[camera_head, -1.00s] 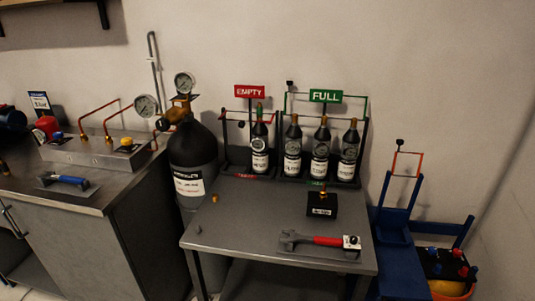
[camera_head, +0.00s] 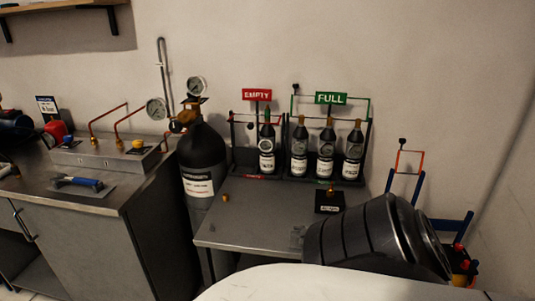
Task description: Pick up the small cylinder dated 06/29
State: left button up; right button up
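Several small dark cylinders with white labels stand upright in racks at the back of the grey table. One with a green top (camera_head: 267,147) is under the red EMPTY sign (camera_head: 257,95). Three with brass-coloured tops, the left one (camera_head: 299,148), the middle one (camera_head: 326,148) and the right one (camera_head: 353,152), are under the green FULL sign (camera_head: 330,98). The label dates are too small to read, so I cannot tell which is 06/29. A dark link of my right arm covers the table's right front. Neither gripper shows.
A large black cylinder (camera_head: 203,160) with a gauge stands left of the table (camera_head: 250,215). A small black block (camera_head: 329,202) sits before the FULL rack. A blue hand truck (camera_head: 405,183) stands at right.

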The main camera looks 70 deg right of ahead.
aim_at(300, 135)
jog(key=i, duration=1.25)
jog(key=z, duration=1.95)
